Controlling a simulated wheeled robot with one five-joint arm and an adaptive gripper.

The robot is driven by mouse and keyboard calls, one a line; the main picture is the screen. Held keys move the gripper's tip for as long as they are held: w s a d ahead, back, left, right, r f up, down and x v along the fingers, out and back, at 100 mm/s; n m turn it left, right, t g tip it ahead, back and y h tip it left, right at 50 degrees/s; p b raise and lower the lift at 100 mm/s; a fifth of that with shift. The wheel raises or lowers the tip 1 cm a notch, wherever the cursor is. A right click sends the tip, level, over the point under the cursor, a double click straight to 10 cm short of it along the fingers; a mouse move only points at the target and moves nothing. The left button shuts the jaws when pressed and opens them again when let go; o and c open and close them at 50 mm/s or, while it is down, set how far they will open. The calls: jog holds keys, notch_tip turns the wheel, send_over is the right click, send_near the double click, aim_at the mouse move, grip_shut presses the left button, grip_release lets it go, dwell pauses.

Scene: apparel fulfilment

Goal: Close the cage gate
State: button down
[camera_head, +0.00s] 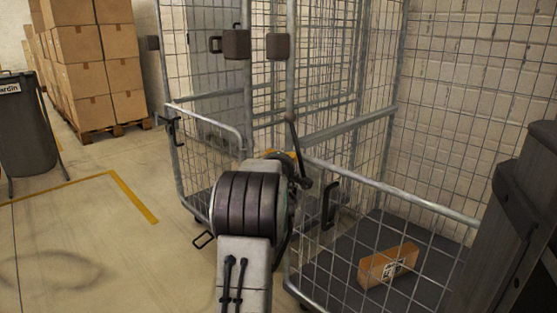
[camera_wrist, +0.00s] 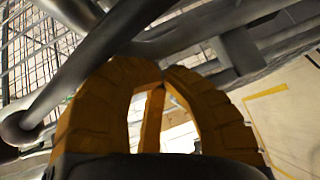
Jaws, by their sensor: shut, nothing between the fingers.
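Two wire-mesh roll cages with grey tube frames stand ahead in the head view. The right cage has a low mesh gate panel (camera_head: 385,180) across its front, with a black handle (camera_head: 331,205). The left cage has a similar low panel (camera_head: 212,116), with a dark latch (camera_head: 172,126) at its left. I cannot tell how far either gate stands open. My gripper (camera_head: 287,157) is at the posts between the cages, partly hidden by my arm. In the wrist view its orange fingers (camera_wrist: 160,78) are shut and empty, close to grey tubes (camera_wrist: 105,50); contact is unclear.
A cardboard box (camera_head: 388,264) lies inside the right cage. Stacked cartons (camera_head: 98,62) on a pallet (camera_head: 112,131) stand at the back left. A grey bin (camera_head: 28,135) is at the far left. The floor left of my arm is clear, with a yellow line (camera_head: 133,197).

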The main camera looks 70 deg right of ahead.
jog(key=shift+s+d+f, duration=0.15)
jog(key=shift+s+f, duration=0.25)
jog(key=r+v, duration=0.1)
jog(key=v, duration=1.1)
jog(key=shift+w, duration=0.4)
